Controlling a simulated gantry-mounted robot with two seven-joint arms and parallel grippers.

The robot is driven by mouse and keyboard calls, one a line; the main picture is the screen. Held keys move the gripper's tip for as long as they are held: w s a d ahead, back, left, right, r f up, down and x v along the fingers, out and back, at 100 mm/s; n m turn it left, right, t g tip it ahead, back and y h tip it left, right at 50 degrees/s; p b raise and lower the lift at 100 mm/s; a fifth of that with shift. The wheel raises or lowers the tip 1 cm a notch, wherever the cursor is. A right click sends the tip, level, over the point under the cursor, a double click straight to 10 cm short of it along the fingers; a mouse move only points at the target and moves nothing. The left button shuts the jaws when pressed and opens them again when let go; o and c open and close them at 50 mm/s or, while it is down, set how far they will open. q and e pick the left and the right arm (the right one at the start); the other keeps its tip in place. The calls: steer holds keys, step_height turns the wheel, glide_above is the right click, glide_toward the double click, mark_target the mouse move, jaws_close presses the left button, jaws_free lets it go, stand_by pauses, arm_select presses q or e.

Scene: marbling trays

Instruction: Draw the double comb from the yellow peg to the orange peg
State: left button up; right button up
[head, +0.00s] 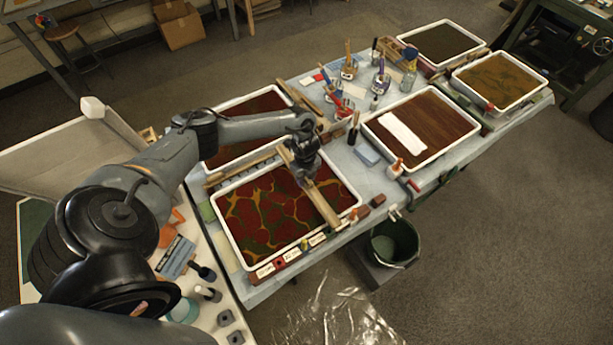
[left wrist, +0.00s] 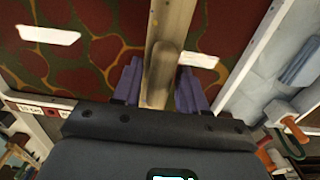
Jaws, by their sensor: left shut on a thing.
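The double comb (head: 324,206) is a long wooden bar. In the head view it lies across the right part of the near marbling tray (head: 232,239), over a dark red and green pattern with yellow veins. My left gripper (head: 307,181) is above the bar, shut on its raised wooden grip. In the left wrist view the purple fingers stand on both sides of the comb's grip (left wrist: 160,75). The comb's teeth are hidden. A small orange-red piece (head: 354,214) is near the tray's right corner; I cannot tell whether it is the orange peg. I cannot make out the yellow peg. My right gripper is out of view.
A tray with a brown streaked bath and a white strip (head: 402,132) stands to the right. A dark red tray (head: 211,162) is behind my left arm. Brushes in jars (head: 349,68) stand at the back. A green bucket (head: 393,244) is below the table's front edge.

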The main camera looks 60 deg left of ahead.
arm_select(q)
steer(key=s+p, duration=0.6)
steer(key=s, duration=0.2)
steer(key=shift+s, duration=0.3)
stand_by(0.5)
stand_by(0.3)
steer(key=shift+f, duration=0.2)
steer(key=shift+s+d+f+b, duration=0.1)
steer(key=shift+s+f+b, duration=0.05)
steer(key=shift+f+b, duration=0.8)
steer(key=shift+f, duration=0.25)
steer(key=shift+f, duration=0.1)
steer(key=shift+f, duration=0.1)
